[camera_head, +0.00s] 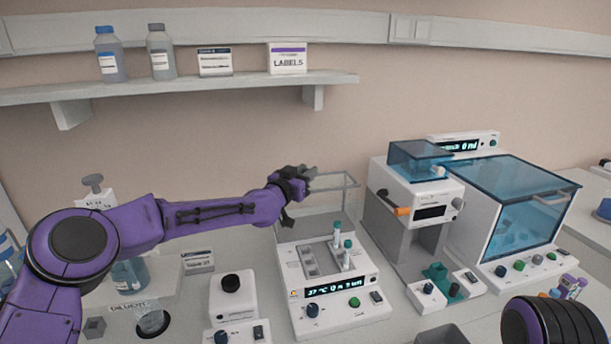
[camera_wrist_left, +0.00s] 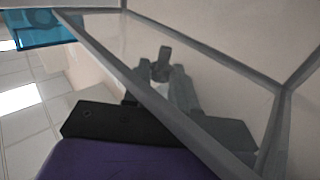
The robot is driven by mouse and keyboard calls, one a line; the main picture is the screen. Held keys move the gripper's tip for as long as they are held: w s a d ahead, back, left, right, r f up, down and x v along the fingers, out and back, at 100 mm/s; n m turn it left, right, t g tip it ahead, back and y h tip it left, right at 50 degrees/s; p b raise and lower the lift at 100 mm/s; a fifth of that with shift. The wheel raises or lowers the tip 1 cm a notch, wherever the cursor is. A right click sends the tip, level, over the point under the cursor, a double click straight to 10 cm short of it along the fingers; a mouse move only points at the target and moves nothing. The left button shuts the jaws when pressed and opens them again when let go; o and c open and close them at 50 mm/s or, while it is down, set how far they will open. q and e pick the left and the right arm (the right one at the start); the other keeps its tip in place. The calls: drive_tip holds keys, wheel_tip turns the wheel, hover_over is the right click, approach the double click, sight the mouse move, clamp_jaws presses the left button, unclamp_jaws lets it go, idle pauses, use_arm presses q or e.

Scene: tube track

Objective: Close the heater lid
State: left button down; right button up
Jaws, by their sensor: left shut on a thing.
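The heater (camera_head: 333,307) is a white block with a lit display, and its lid (camera_head: 350,182) stands raised behind it. The lid is a clear panel with a grey frame. Tubes with teal caps (camera_head: 346,253) stand in the heater's block. My left gripper (camera_head: 309,174) is at the upper left part of the lid and shut on it. In the left wrist view the lid's grey frame (camera_wrist_left: 205,50) crosses the picture close up, with the gripper's fingers (camera_wrist_left: 166,75) at the panel; the exact contact is hard to see. My right gripper is out of view.
A shelf (camera_head: 200,82) with bottles and boxes is above.

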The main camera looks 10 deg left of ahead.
use_arm(q)
drive_tip(key=s+d+f+m+t+h+b, duration=0.1)
drive_tip(key=s+d+m+t+h+b, duration=0.1)
drive_tip(key=s+b, duration=0.8)
drive_tip(key=d+m+t+b, duration=0.1)
drive_tip(key=d+m+b, duration=0.1)
drive_tip(key=b, duration=0.4)
drive_tip(key=shift+s+d+m+h, duration=0.15)
drive_tip(key=shift+m+h, duration=0.15)
drive_tip(key=shift+h, duration=0.1)
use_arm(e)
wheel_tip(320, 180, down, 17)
use_arm(q)
drive_tip(key=shift+f, duration=0.1)
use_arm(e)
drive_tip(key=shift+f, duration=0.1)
use_arm(q)
drive_tip(key=c, duration=0.9)
unclamp_jaws()
